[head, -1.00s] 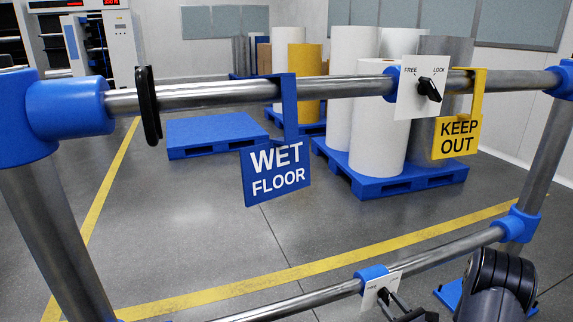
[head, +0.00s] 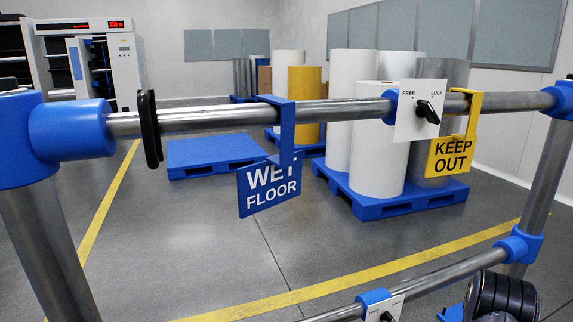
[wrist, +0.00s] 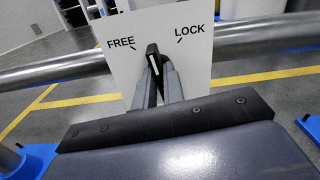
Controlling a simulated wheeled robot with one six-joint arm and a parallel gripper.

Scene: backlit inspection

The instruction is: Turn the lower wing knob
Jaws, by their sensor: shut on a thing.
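The lower wing knob (wrist: 153,52) is black with a white pointer line, on a white plate (wrist: 188,72) marked FREE at left and LOCK at right. In the wrist view its pointer stands close to straight up, between the two marks. My gripper (wrist: 158,76) is shut on the knob, with one grey finger on each side. In the head view the lower plate (head: 397,306) and its knob (head: 386,316) show at the bottom edge, partly cut off. The fingers are not clearly visible there.
An upper rail (head: 340,110) carries another knob (head: 428,112), a blue WET FLOOR sign (head: 268,190) and a yellow KEEP OUT sign (head: 448,158). The lower rail (head: 440,270) runs behind the lower plate.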

